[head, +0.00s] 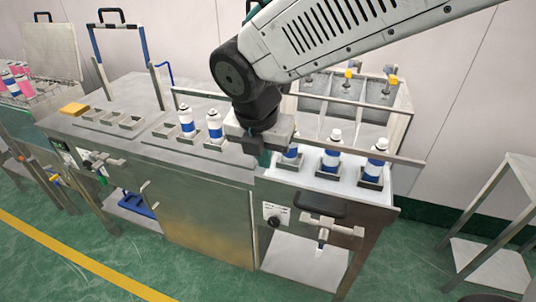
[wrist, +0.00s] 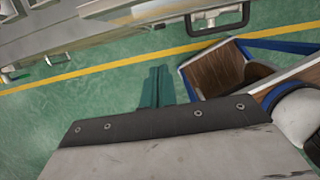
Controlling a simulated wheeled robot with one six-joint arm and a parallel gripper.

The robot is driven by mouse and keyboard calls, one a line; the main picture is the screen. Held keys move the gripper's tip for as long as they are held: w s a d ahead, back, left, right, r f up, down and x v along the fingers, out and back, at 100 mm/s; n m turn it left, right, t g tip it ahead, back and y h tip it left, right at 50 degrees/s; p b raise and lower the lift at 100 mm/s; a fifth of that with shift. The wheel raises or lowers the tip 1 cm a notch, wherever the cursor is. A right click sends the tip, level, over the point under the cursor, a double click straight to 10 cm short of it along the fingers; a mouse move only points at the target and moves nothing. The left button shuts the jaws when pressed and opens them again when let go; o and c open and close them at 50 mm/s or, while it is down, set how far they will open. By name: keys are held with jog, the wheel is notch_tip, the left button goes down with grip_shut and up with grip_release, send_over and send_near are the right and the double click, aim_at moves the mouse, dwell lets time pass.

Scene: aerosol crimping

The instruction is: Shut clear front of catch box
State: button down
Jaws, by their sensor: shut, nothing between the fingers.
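My gripper (head: 265,157) hangs over the bench between the middle can pockets and the right-hand row of cans. Its two dark green fingers point down and are closed together, with nothing held; they also show in the wrist view (wrist: 155,86). A grey open-topped box with partitions (head: 402,128) stands at the back right, behind the cans. It looks like the catch box, but I cannot be sure. A pale bar (head: 350,150) runs in front of it. Clear panels are hard to make out, and my arm hides part of this area.
White and blue cans stand in pockets on the bench, two in the middle (head: 214,127) and three at right (head: 331,154). A blue-sided frame with a black handle (head: 121,26) stands upright at left. A black handle (wrist: 218,21) shows in the wrist view. A metal stand (head: 490,225) is at far right.

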aim_at(273, 166)
jog(key=w+f, duration=0.1)
jog(key=f, duration=0.1)
jog(key=w+d+f, duration=0.1)
jog(key=w+f, duration=0.1)
jog(key=f, duration=0.1)
jog(key=w+f, duration=0.1)
jog(key=f, duration=0.1)
jog(key=shift+w+d+f, duration=0.35)
jog(key=shift+w+d, duration=0.2)
jog(key=shift+w, duration=0.25)
